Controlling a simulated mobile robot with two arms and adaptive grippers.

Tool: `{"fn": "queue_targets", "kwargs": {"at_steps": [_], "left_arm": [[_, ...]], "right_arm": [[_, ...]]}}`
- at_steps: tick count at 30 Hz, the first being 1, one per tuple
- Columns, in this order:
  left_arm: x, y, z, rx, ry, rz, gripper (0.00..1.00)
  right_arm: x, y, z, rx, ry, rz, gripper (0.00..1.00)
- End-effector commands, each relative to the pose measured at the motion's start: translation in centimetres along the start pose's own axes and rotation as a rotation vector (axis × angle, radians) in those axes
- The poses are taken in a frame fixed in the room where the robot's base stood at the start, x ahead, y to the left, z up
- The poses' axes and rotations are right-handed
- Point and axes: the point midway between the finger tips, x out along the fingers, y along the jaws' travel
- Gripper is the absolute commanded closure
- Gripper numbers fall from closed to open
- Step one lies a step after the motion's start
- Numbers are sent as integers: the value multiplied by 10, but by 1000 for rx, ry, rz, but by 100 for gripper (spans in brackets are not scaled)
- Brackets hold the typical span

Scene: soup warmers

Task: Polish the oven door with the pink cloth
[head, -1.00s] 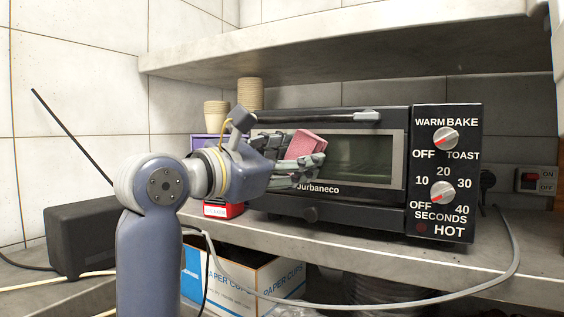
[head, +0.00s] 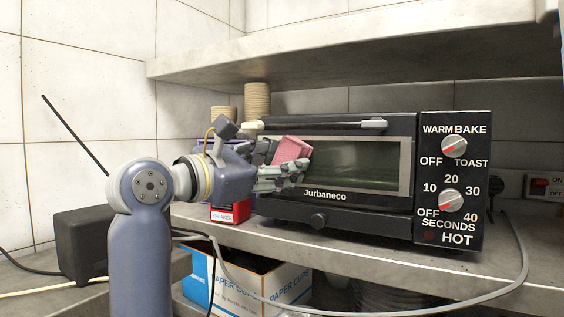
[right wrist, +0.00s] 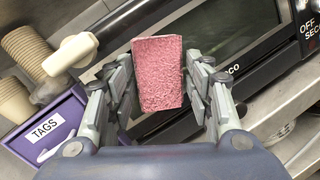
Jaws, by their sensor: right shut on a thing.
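The pink cloth (head: 293,149) is a thick, rough-textured block. My right gripper (head: 287,162) is shut on it. In the right wrist view the cloth (right wrist: 158,75) sits between the two fingers, with its broad face visible. The oven door (head: 362,164) is dark glass in a light metal frame, closed, with a long handle (head: 318,126) along its top. The cloth is in front of the left end of the door; I cannot tell whether it touches the glass. The fingers and cloth hide the door's left edge. My left gripper is not in view.
The oven stands on a grey counter (head: 370,245) under a shelf (head: 350,55). Left of it are stacked paper cups (head: 257,98), a purple tags box (right wrist: 45,128) and a red speaker box (head: 230,213). A grey cable (head: 400,305) hangs across the front.

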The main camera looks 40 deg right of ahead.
Motion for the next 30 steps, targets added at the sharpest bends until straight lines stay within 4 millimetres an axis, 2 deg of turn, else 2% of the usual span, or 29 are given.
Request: {"fn": "queue_targets", "kwargs": {"at_steps": [5, 21, 30], "left_arm": [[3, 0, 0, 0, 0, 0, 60], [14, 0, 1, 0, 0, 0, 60], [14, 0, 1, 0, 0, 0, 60]], "right_arm": [[-6, -2, 0, 1, 1, -1, 72], [-56, -13, 8, 2, -1, 0, 72], [-60, -12, 8, -1, 2, 4, 72]]}}
